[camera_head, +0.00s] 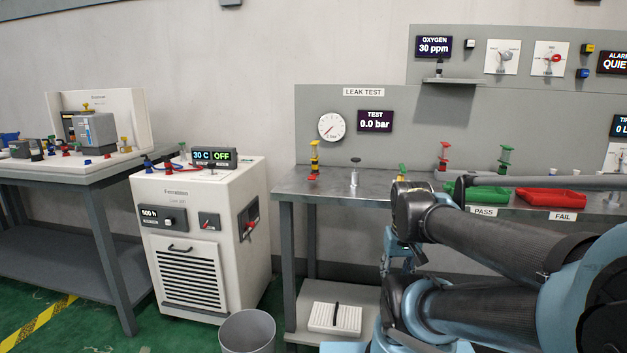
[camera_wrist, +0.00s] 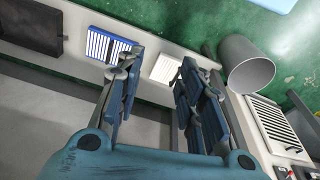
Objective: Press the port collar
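No part is labelled as the port collar, so I cannot tell which fitting it is.
A grey bin (camera_head: 247,331) stands on the floor before the chiller. A white slatted panel (camera_head: 335,318) lies on the lower shelf; a blue-framed one (camera_wrist: 110,45) shows in the wrist view. Green (camera_head: 478,195) and red (camera_head: 550,198) trays sit behind my arm. The left table (camera_head: 85,178) holds equipment.

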